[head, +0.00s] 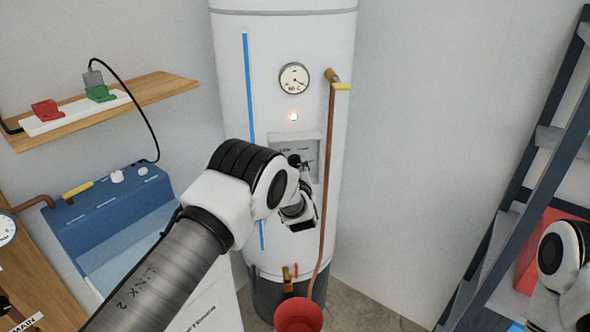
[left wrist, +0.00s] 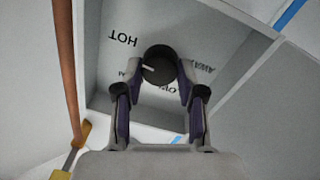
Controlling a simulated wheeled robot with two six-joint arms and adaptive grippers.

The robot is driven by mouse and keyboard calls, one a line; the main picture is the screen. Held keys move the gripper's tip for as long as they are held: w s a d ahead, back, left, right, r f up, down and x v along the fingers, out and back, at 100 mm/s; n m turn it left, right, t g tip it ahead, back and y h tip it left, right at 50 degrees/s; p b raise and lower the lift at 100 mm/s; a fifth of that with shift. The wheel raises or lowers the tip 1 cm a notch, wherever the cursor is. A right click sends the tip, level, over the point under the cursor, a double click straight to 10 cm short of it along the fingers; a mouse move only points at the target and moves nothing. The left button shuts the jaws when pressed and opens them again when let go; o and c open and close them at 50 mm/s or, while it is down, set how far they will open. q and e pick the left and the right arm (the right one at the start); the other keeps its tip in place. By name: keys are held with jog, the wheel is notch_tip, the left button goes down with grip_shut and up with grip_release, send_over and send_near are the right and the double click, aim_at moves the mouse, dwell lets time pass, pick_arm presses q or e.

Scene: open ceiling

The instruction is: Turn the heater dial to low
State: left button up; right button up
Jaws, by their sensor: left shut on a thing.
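The heater (head: 230,60) is a tall white cylinder with a recessed panel on its front. The black heater dial (left wrist: 160,65) shows in the left wrist view, with a white pointer mark at its left side. In that upside-down view, "HOT" is above left of the dial, "AWAY" is to the right and part of "LOW" is below. Another label is mostly hidden by a finger; the pointer faces its side. My left gripper (left wrist: 160,82) is shut on the dial, one finger on each side. In the head view, my left arm partly hides the panel. My right gripper is out of view.
A copper pipe (head: 327,185) with a yellow handle runs down beside the panel to a red bucket (head: 298,316). A wooden shelf (head: 165,88) with a power strip is at left, above a blue unit (head: 100,215). A dark rack (head: 510,190) stands at right.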

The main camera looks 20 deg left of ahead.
pick_arm(q)
jog(key=n+b, duration=0.8)
jog(key=b, duration=0.1)
jog(key=n+b, duration=0.3)
jog(key=b, duration=0.2)
jog(key=shift+f+n+y, duration=0.35)
jog(key=shift+n+y, duration=0.05)
jog(key=n+b, duration=0.6)
jog(key=b, duration=0.2)
jog(key=n+y+b, duration=0.1)
jog(key=n+b, duration=0.6)
jog(key=b, duration=0.2)
jog(key=shift+w+d+r, duration=0.1)
jog(key=shift+w+r, duration=0.1)
jog(key=shift+r+n+g+b, duration=0.2)
jog(key=shift+n+g+b, duration=0.1)
jog(key=shift+n+b, duration=1.05)
jog(key=shift+n, duration=0.25)
jog(key=o, duration=0.9)
jog(key=shift+o, duration=1.3)
jog(key=shift+f, duration=0.15)
